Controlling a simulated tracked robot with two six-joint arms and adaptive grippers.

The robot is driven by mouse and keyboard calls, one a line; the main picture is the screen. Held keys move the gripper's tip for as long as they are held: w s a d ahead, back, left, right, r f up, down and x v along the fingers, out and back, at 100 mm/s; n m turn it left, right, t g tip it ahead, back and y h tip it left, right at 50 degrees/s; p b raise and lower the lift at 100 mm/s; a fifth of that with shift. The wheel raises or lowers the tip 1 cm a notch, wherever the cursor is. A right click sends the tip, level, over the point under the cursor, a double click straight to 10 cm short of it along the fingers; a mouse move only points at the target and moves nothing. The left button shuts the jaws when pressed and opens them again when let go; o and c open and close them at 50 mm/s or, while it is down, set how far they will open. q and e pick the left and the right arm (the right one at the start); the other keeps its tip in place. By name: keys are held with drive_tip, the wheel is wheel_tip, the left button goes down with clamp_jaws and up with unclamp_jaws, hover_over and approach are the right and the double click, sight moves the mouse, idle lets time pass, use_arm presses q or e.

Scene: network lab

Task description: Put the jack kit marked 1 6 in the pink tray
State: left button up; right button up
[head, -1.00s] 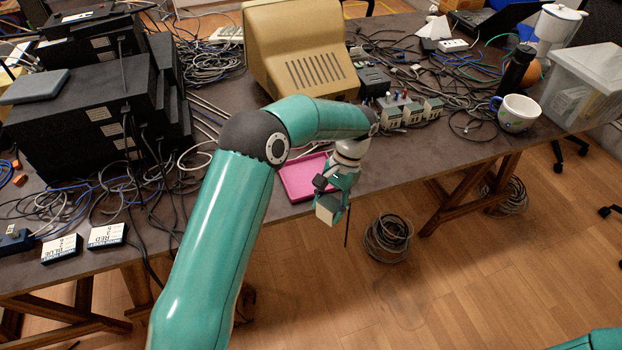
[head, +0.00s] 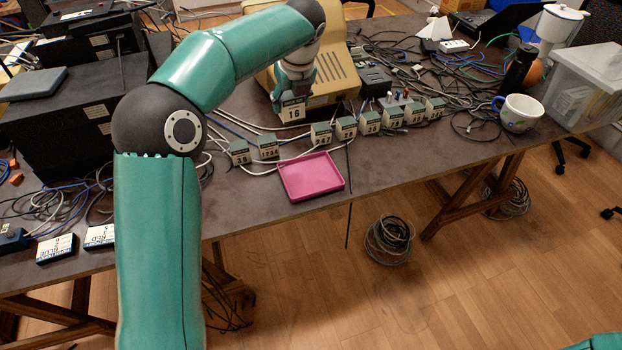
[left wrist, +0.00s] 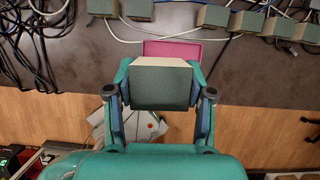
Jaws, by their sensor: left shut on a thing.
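My left gripper (head: 296,82) is shut on the jack kit marked 16 (head: 292,112), a small dark green and cream box, and holds it upright with its label facing me. The held kit also shows in the left wrist view (left wrist: 160,85), between the two fingers. In the head view it appears above and behind the pink tray (head: 311,176), in front of the beige monitor. The tray is empty and lies near the table's front edge. Part of it shows beyond the kit in the left wrist view (left wrist: 182,52). My right gripper is out of view.
Several similar kits stand in a row behind the tray, one (head: 345,127) near its back right corner. Cables lie around them. The beige monitor (head: 335,75) stands behind. A mug (head: 518,113) is at the right. Dark equipment (head: 70,125) is stacked at the left.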

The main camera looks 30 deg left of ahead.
use_arm(q)
drive_tip(key=shift+a+r+m, duration=0.1)
drive_tip(key=shift+a+m, duration=0.1)
drive_tip(key=shift+m, duration=0.1)
drive_tip(key=shift+f, duration=0.4)
wheel_tip(320, 180, down, 19)
drive_tip(key=b, duration=0.3)
drive_tip(key=shift+r, duration=0.1)
drive_tip(key=o, duration=1.2)
drive_tip(key=v, duration=1.2)
drive_tip(key=shift+a, duration=0.1)
